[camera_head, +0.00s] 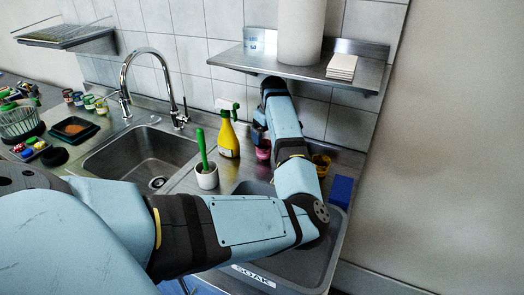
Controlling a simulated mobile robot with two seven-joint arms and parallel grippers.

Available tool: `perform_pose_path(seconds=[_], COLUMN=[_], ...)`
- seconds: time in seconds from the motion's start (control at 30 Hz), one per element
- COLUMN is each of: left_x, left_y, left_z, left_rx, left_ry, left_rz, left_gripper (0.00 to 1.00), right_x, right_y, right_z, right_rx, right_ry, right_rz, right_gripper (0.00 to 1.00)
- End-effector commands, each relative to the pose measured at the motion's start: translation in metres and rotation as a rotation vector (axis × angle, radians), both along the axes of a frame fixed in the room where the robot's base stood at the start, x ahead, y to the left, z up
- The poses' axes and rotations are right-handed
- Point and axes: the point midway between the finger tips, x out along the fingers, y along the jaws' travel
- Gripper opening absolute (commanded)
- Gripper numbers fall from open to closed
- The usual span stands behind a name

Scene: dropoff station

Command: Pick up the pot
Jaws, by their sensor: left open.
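No cooking pot is clear in view, and I cannot tell which small vessel is the pot. A small pink pot-like container (263,153) stands at the back of the counter, right of the yellow spray bottle (228,137). My left gripper (260,136) is a dark shape just above or beside it, mostly hidden by my own arm; it is open. I cannot tell whether it touches the pink container. A yellow-orange container (321,163) stands right of my forearm. A white cup (207,178) with a green-handled brush stands left. My right gripper is out of view.
A steel sink (145,155) with a tall tap (128,85) lies left. A second basin (300,265), labelled SOAK, lies under my arm. A blue block (341,190) sits by its right rim. A wall shelf (345,78) with a paper roll (301,30) overhangs the back.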

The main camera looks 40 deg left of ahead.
Motion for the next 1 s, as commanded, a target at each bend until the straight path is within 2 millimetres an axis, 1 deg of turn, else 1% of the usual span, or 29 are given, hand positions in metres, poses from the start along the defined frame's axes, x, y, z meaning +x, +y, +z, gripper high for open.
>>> perform_pose_path(seconds=[0.03, 0.17, 0.3, 0.47, 0.63, 0.73, 0.8, 0.97, 1.0], left_x=[-0.002, -0.005, -0.006, -0.008, -0.014, -0.012, -0.012, -0.012, -0.012], left_y=[-0.001, -0.001, 0.0, 0.002, 0.007, 0.008, 0.008, 0.009, 0.009], left_z=[-0.003, -0.009, -0.023, -0.035, -0.059, -0.073, -0.077, -0.077, -0.077], left_rx=[-0.012, -0.025, -0.026, -0.026, -0.025, -0.025, -0.024, -0.024, -0.024], left_ry=[0.01, 0.027, 0.029, 0.028, 0.029, 0.027, 0.026, 0.026, 0.026], left_rz=[0.016, 0.04, 0.042, 0.041, 0.041, 0.039, 0.039, 0.04, 0.04], left_gripper=[0.94, 0.94, 0.94, 0.94, 0.94, 0.94, 0.94, 0.94, 0.92], right_x=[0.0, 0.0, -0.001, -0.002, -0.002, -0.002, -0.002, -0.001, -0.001], right_y=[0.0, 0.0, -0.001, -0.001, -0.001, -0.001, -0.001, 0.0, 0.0], right_z=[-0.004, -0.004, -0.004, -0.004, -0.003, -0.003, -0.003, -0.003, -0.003], right_rx=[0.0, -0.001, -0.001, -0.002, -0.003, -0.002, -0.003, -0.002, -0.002], right_ry=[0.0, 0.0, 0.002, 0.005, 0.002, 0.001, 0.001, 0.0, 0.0], right_rz=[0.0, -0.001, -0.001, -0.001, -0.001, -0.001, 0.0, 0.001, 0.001], right_gripper=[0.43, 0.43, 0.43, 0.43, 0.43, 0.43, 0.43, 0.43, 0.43])
